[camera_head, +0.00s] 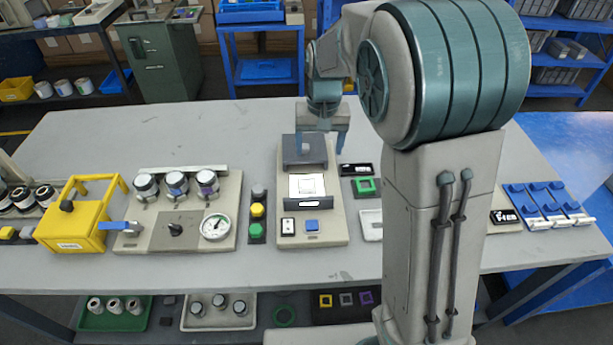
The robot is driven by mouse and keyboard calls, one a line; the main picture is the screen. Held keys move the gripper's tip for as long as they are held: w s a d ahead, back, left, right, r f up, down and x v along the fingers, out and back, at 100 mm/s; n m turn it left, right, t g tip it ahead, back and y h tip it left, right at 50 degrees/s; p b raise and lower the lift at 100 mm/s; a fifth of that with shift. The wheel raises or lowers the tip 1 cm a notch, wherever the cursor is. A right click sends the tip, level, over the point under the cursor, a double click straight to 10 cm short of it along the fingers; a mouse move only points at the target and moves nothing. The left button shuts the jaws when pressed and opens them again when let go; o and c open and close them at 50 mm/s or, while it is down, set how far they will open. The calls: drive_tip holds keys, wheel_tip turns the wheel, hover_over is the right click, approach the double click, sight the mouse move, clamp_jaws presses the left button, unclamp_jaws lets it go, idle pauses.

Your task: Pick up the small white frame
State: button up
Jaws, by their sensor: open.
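My gripper (321,130) is open, with its fingers pointing down over the rear of a beige machine (284,215) on the table. Nothing shows between the fingers. A white square piece with a thin square outline (306,187) lies on the machine's middle, in front of the gripper. A pale square piece (370,225) lies on the table right of the machine, partly hidden by my arm. I cannot tell which of these is the small white frame. A green frame (366,187) lies behind the pale piece.
A black label block (356,169) sits near the green frame. Left are button blocks (257,210), a gauge panel (170,230) and a yellow box (75,228). Blue-and-white parts (545,205) lie right. A shelf below holds a tray of coloured frames (345,310). The table's back left is clear.

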drive_tip(key=w+a+f, duration=0.2)
drive_tip(key=w, duration=0.1)
hover_over(307, 185)
wheel_tip(307, 185, down, 9)
drive_tip(key=shift+s+d+r+p, duration=0.1)
drive_tip(key=shift+d+r+p, duration=0.1)
drive_tip(key=shift+p, duration=0.2)
drive_tip(key=shift+a+f+p, duration=0.15)
drive_tip(key=shift+f+p, duration=0.2)
drive_tip(key=shift+f, duration=1)
drive_tip(key=shift+a+f+p, duration=0.1)
drive_tip(key=shift+f+p, duration=0.2)
drive_tip(key=shift+f, duration=1.05)
drive_tip(key=c, duration=1)
